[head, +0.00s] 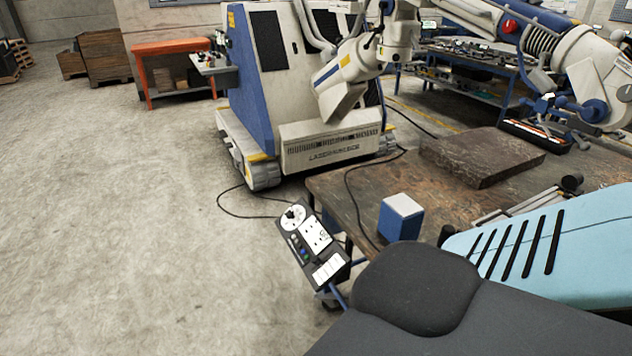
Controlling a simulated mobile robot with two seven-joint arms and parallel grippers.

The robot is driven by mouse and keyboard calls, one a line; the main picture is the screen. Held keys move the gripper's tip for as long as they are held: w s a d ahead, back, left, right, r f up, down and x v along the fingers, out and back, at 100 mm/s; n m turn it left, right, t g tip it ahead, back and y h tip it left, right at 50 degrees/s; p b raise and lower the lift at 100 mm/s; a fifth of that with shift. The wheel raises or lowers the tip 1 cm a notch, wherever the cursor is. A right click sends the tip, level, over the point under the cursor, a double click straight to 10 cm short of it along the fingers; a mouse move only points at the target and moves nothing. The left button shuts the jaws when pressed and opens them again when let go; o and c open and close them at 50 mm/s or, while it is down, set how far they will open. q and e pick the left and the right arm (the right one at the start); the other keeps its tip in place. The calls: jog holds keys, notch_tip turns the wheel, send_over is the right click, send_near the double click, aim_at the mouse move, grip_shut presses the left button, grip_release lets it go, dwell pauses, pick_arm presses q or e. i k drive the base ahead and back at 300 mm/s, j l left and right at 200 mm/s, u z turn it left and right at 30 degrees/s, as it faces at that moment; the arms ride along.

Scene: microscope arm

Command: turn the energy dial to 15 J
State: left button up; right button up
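A dark control panel (308,259) on a blue support stands tilted beside the table's left front corner. At its upper left is a round white dial face with a dark knob, which looks like the energy dial (293,217). Its marks and pointer are too small to read. Next to it on the panel are a white plate with small dark marks (316,234), small coloured buttons (304,252) and a white label block (328,268). Neither of my grippers is in view, and nothing is seen touching the dial.
A worn table (335,187) carries a blue and white box (400,217) and a thick dark slab (481,156). A large white and blue laser machine (330,147) stands behind. A black cable (352,190) runs over the table. The floor (130,230) left of the panel is clear.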

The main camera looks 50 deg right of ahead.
aim_at(290, 215)
jog(key=i+l+z, duration=0.1)
jog(key=i+z, duration=0.65)
jog(key=i+j+z, duration=0.1)
jog(key=z, duration=0.3)
jog(key=i+z, duration=0.7)
jog(key=i+j+z, duration=0.25)
jog(key=z, duration=0.15)
